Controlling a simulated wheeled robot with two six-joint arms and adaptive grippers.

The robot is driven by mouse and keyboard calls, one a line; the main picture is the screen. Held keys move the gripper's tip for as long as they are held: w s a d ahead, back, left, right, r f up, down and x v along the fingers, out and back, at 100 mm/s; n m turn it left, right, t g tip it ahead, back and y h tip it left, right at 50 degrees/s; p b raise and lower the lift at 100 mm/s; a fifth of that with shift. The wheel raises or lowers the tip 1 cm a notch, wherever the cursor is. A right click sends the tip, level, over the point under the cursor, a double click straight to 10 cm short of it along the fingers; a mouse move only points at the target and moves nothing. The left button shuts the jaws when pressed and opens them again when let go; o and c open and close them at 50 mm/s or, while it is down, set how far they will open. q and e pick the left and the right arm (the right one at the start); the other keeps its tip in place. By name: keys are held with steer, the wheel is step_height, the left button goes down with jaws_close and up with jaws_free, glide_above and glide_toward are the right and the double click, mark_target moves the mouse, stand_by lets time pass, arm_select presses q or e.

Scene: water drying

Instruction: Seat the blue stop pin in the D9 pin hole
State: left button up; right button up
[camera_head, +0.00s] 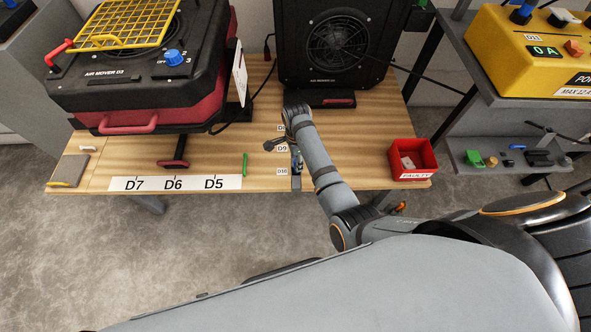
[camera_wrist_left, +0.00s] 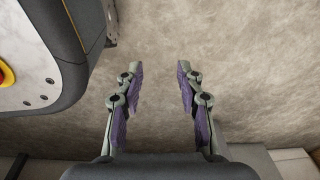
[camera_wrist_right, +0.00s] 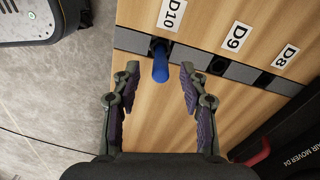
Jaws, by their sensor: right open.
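The blue stop pin (camera_wrist_right: 160,65) stands up from the grey strip (camera_wrist_right: 190,58) beside the D10 label (camera_wrist_right: 171,14) in the right wrist view. It appears to be in the D10 hole. The D9 pin hole (camera_wrist_right: 217,66) is a dark, empty-looking opening below the D9 label (camera_wrist_right: 237,36). My right gripper (camera_wrist_right: 160,72) is open, its fingertips on either side of the pin in this view, with gaps to both. Whether they are level with the pin is unclear. My left gripper (camera_wrist_left: 160,72) is open and empty above the floor; the head view does not show it.
The D8 label (camera_wrist_right: 286,56) lies beyond D9. A black air mover (camera_head: 335,45) stands behind the strip, and a red-black one (camera_head: 140,70) at left. A green pin (camera_head: 245,163) and a red FAULTY bin (camera_head: 408,158) are on the table.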

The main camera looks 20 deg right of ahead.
step_height(320, 180, down, 5)
steer(key=shift+f+b, duration=0.15)
steer(key=shift+b, duration=0.8)
arm_select(q)
steer(key=w, duration=0.3)
steer(key=shift+w+d+r, duration=0.1)
steer(key=shift+r, duration=0.3)
arm_select(e)
jaws_close()
